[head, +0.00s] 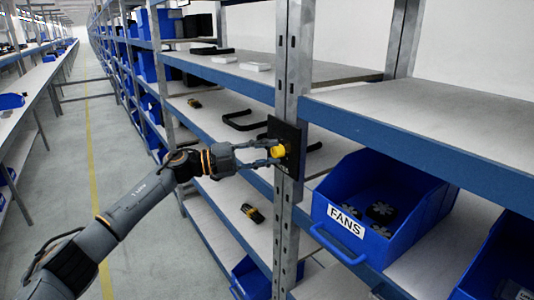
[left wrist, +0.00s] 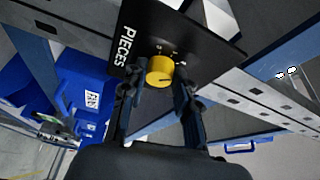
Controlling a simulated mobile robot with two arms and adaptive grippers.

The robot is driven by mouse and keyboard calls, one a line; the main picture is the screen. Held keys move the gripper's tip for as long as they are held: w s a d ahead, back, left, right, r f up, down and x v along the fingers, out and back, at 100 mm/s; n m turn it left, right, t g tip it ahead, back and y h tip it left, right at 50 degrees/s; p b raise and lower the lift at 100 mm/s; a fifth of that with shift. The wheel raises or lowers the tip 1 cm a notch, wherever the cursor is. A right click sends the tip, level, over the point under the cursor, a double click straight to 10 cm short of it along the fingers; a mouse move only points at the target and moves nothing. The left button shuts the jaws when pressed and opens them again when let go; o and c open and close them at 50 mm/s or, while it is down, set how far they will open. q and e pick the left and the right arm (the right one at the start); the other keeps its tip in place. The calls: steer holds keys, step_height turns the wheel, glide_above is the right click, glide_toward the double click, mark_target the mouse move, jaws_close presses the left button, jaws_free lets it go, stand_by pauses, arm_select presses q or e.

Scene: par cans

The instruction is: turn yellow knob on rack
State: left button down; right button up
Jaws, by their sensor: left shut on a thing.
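The yellow knob (head: 278,151) sits on a black panel (head: 291,133) fixed to the metal rack post. In the left wrist view the knob (left wrist: 160,71) shows near the top middle, on the black panel (left wrist: 196,35) with the white word "PIECES". My left gripper (head: 270,153) reaches it from the left, and its fingers (left wrist: 160,84) are on both sides of the knob, shut on it. The finger contact is partly hidden by the fingers themselves. My right gripper is in neither view.
A blue bin labelled FANS (head: 345,222) stands on the shelf right of the post. A black handle-shaped part (head: 244,121) and a small dark item (head: 252,213) lie on shelves to the left. The aisle floor (head: 120,200) at the left is clear.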

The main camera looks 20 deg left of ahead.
arm_select(q)
steer(key=c, duration=1)
jaws_free()
steer(key=v, duration=1.2)
